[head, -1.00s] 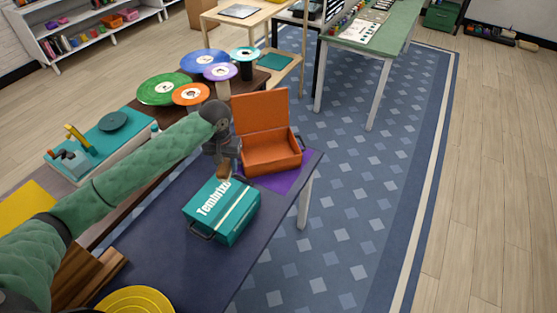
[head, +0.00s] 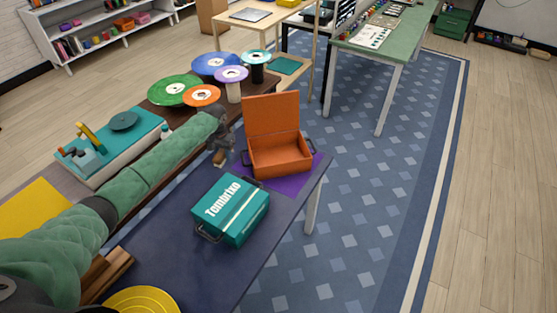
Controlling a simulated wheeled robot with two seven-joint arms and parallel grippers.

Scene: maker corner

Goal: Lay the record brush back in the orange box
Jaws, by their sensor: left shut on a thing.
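The orange box (head: 281,160) stands with its lid up on a purple mat (head: 302,181) at the far end of the dark blue table. My left gripper (head: 221,150) is left of the box, apart from it, near the table's far left edge. It is shut on a small brown thing, apparently the record brush (head: 219,158), mostly hidden by the gripper. The box's inside looks empty from here, though its floor is only partly visible. My right gripper is not in view.
A closed teal box (head: 232,210) with a handle stands in front of the orange box. A yellow disc (head: 142,301) lies at the near end. Coloured records on stands (head: 175,88) and a turquoise turntable (head: 110,150) are beyond the table on the left.

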